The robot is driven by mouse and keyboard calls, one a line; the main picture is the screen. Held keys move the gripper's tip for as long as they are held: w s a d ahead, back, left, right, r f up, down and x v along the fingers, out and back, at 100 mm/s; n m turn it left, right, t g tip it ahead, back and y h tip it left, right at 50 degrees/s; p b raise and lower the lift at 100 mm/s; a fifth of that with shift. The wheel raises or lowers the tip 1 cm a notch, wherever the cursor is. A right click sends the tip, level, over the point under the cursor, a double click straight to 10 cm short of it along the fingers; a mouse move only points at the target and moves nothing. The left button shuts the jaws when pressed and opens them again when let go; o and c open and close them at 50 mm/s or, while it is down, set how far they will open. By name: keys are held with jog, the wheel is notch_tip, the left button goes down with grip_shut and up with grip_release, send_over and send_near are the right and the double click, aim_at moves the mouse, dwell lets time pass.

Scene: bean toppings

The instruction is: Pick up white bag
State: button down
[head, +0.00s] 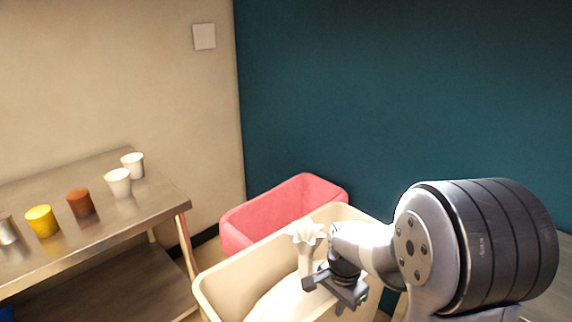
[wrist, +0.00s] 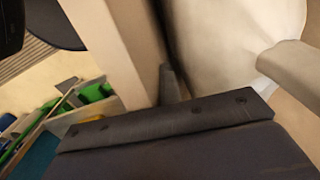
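The white bag (head: 283,302) lies in a beige bin (head: 213,284). Its gathered neck stands upright and flares into a ruffled top (head: 307,232). My gripper (head: 333,286) is over the bin, close to the right of the neck; I cannot tell whether they touch. Its dark fingers look spread apart, with nothing clearly held. In the wrist view the pale bag (wrist: 222,45) fills the upper right, beyond a grey finger (wrist: 170,85). A pale grey shape at the right edge there is unclear. The bag's lower part is hidden by the bin wall and my arm.
A red bin (head: 262,222) stands behind the beige one, near the teal wall. A metal table (head: 150,215) at left holds several cups, among them a yellow cup (head: 42,221) and a brown cup (head: 80,203). The beige bin's walls rise around the bag.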

jog(key=w+d+r+n+p, duration=0.1)
jog(key=r+n+p, duration=0.4)
jog(key=r+p, duration=0.6)
jog(key=w+d+r+n+p, duration=0.2)
jog(key=w+r+n+p, duration=0.2)
jog(key=r+p, duration=0.7)
jog(key=n+p, duration=0.1)
jog(key=p, duration=0.7)
jog(key=shift+d+r, duration=0.2)
jog(key=shift+w, duration=0.1)
notch_tip(320, 180, down, 5)
jog(key=b, duration=0.4)
